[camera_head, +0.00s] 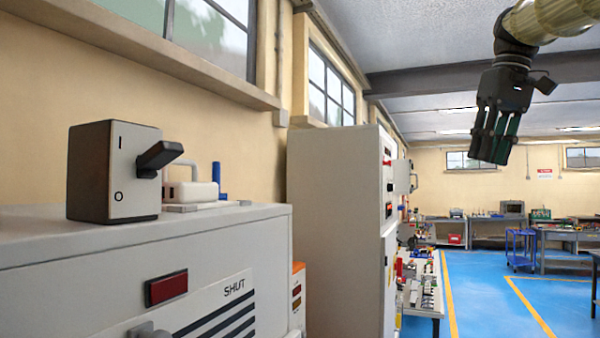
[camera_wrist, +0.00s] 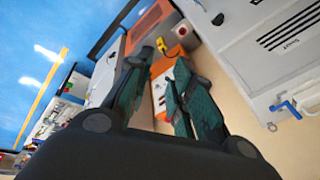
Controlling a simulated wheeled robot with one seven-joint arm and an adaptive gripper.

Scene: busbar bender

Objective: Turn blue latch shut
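The blue latch (camera_head: 217,180) shows in the head view as a short upright blue piece on top of the grey cabinet (camera_head: 60,248), behind a white block with a handle (camera_head: 196,190). Its lower part is hidden there. In the wrist view the blue latch (camera_wrist: 286,106) is at the right, by the cabinet edge and a pale handle. My gripper (camera_head: 494,158) hangs in the air at the upper right of the head view, fingers down, well away from the latch. In the wrist view a narrow gap shows between its fingers (camera_wrist: 153,52), and nothing is held.
A dark box with a black lever switch (camera_head: 115,172) stands on the cabinet's near top. A tall grey cabinet (camera_head: 335,220) stands behind. Blue floor (camera_head: 490,300) is open at the right.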

